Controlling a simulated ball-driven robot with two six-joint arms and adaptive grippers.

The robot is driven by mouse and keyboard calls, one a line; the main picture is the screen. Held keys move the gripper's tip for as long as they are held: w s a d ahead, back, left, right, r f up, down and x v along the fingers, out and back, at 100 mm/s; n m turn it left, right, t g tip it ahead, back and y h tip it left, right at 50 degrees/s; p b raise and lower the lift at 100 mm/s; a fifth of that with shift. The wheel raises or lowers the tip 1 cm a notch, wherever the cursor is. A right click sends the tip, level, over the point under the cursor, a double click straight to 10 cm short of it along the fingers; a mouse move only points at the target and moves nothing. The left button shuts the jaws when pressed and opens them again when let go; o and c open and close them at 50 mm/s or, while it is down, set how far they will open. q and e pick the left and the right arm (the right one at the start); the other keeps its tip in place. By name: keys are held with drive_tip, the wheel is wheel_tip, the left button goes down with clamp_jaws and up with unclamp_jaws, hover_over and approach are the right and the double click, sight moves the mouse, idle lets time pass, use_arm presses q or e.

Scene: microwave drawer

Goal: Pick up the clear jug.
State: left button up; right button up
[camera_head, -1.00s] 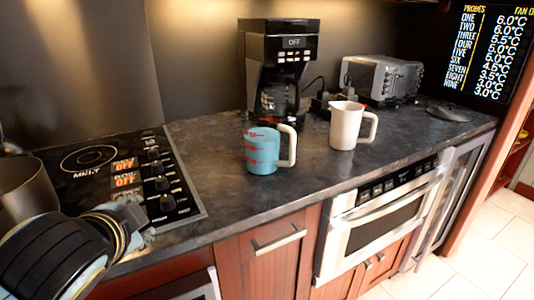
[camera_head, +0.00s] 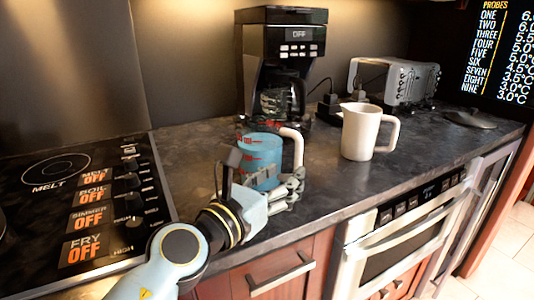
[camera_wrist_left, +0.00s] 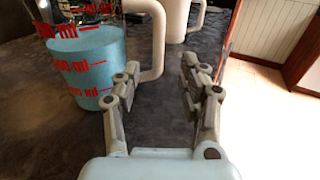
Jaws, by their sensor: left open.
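The clear jug (camera_head: 262,155) holds blue liquid, has red measuring marks and a pale handle, and stands upright on the dark counter. In the left wrist view the jug (camera_wrist_left: 88,62) is at the left, its handle reaching in between the fingers' lines, ahead of the palm. My left gripper (camera_head: 260,180) is open at the near side of the jug and partly hides its lower part. I cannot tell whether a finger touches the jug. My right gripper is not in view.
A white pitcher (camera_head: 360,134) stands to the right of the jug. A black coffee maker (camera_head: 283,40) stands behind it, and a toaster (camera_head: 398,80) is farther right. The cooktop (camera_head: 80,200) is at the left.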

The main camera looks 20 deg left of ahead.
sight(296, 166)
use_arm(q)
drive_tip(key=x, duration=0.6)
drive_tip(key=shift+w+f, duration=0.25)
drive_tip(key=shift+w, duration=0.05)
clamp_jaws()
drive_tip(key=shift+a+r, duration=0.1)
idle(0.3)
